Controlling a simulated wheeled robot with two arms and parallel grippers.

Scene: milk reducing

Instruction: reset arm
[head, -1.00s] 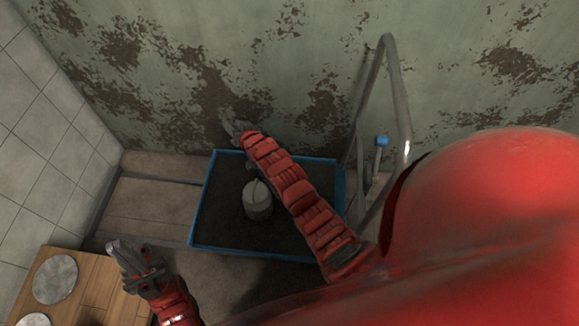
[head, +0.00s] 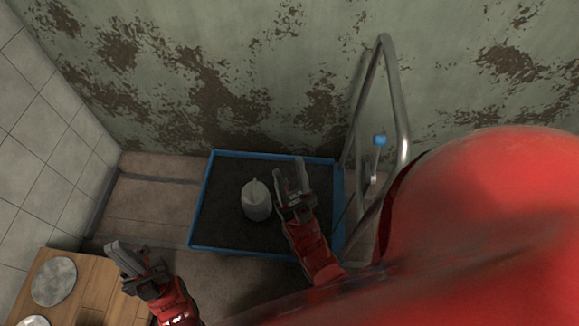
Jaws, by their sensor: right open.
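My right gripper (head: 291,178) is over the right part of a blue-rimmed tray, its fingers apart and nothing visible between them. A pale grey lidded can (head: 256,202) stands in the tray just left of this gripper, with a narrow gap between them in the picture. My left gripper (head: 120,252) is at the lower left, near the wooden table. Its fingers appear close together from this angle, and I cannot tell whether they are apart. No object shows in it.
The tray's blue rim (head: 200,200) encloses a dark bed. A metal rail frame (head: 401,110) and a blue-topped lever (head: 380,141) stand at its right. A wooden table (head: 100,290) with round plates (head: 54,281) is at lower left. Walls close the back and left.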

